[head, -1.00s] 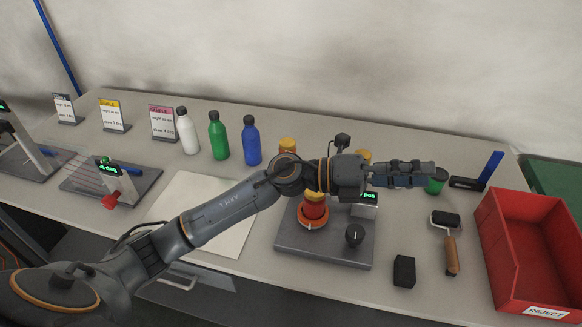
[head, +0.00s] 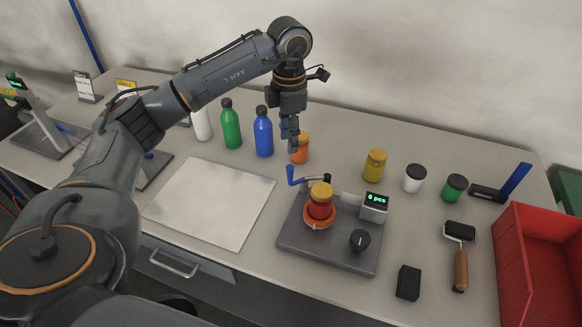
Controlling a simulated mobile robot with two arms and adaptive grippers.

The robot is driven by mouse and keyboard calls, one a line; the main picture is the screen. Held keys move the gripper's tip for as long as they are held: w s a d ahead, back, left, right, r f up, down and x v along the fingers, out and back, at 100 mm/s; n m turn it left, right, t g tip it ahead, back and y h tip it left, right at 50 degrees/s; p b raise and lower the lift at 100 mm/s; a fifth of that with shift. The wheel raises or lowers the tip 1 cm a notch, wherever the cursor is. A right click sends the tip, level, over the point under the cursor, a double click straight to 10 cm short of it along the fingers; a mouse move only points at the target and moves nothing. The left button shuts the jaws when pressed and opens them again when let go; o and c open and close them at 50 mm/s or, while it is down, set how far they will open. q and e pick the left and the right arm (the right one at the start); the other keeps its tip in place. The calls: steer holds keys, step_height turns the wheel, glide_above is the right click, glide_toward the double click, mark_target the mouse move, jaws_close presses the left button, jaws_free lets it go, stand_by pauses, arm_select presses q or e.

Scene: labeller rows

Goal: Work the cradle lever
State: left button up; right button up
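The labeller (head: 330,255) is a grey plate with a display post reading "6 pcs" (head: 375,205) and a black knob (head: 359,240). A red jar with a yellow lid (head: 320,202) stands upright in its orange ring cradle (head: 319,221). A lever with a blue handle (head: 290,176) sticks out at the back left of the cradle. My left gripper (head: 291,145) points down above and behind the lever, apart from it. Its fingers are close together with nothing seen between them. My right gripper is not in view.
An orange-lidded jar (head: 300,149) stands just behind my gripper. Blue (head: 263,133) and green (head: 231,126) bottles stand to its left. A yellow jar (head: 375,166), a roller (head: 460,250), a black block (head: 408,283) and a red bin (head: 510,265) are on the right. A white sheet (head: 210,203) lies left.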

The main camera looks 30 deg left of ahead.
mark_target(290, 165)
arm_select(q)
step_height(290, 165, down, 10)
steer(key=p, duration=0.2)
steer(key=shift+r+p, duration=0.1)
steer(key=shift+p, duration=0.2)
steer(key=shift+f, duration=0.8)
jaws_close()
